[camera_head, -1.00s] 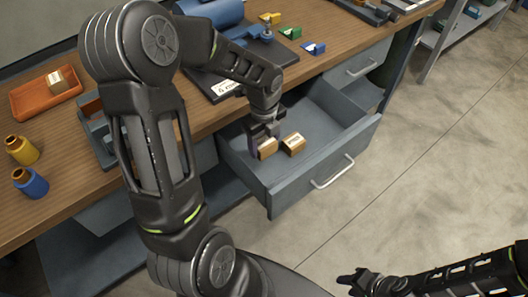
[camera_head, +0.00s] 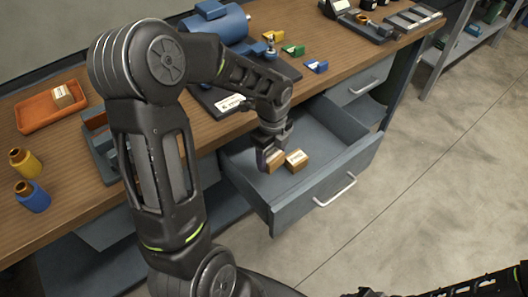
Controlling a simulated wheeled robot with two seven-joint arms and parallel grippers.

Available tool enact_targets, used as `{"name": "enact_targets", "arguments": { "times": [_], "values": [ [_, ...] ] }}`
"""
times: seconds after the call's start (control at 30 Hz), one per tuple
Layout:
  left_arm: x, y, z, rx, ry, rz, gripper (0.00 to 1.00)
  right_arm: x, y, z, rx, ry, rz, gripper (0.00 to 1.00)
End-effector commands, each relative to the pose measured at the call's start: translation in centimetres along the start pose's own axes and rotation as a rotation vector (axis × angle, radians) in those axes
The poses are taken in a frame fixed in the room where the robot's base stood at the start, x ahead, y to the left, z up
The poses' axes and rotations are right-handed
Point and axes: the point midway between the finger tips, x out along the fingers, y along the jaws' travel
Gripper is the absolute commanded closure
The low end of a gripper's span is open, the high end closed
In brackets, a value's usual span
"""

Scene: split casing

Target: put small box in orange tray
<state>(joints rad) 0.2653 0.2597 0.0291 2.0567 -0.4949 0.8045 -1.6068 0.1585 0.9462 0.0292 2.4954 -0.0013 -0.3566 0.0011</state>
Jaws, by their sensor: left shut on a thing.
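My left gripper (camera_head: 270,160) reaches down into the open drawer and is shut on a small box (camera_head: 277,163), which is partly hidden by the fingers. A second small tan box (camera_head: 297,159) with a pale label lies right beside it on the drawer floor. I cannot tell whether the held box touches the floor or the other box. The orange tray (camera_head: 37,123) is on the bench at the far left, with one small labelled box (camera_head: 63,96) in it. My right gripper (camera_head: 372,293) shows only slightly at the bottom edge, and its jaws cannot be made out.
The grey drawer (camera_head: 328,161) stands open with free floor to the right of the boxes. A blue motor (camera_head: 215,27) and small coloured parts stand behind the drawer.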

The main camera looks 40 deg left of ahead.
Motion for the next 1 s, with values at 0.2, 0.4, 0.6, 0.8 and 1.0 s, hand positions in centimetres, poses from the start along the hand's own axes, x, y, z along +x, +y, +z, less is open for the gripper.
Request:
{"name": "enact_targets", "arguments": {
  "times": [0.2,0.4,0.6,0.8,1.0],
  "values": [
    [-1.7,-3.4,-2.1,-0.409,-0.002,-0.005,0.97,0.0,0.0,0.0,0.000,0.000,0.000,0.64],
    [-3.9,-7.1,-5.2,-0.945,-0.001,-0.007,0.97,0.0,0.0,0.0,0.000,0.000,0.000,0.64],
    [-5.8,-9.7,-8.3,-1.420,0.002,-0.005,0.97,0.0,0.0,0.0,0.000,0.000,0.000,0.64],
    [-6.8,-10.8,-9.9,-1.670,0.003,-0.001,0.97,0.0,0.0,0.0,0.000,0.000,0.000,0.64],
    [-7.0,-11.0,-10.2,-1.716,0.004,-0.001,0.97,0.0,0.0,0.0,0.000,0.000,0.000,0.64]
  ]
}}
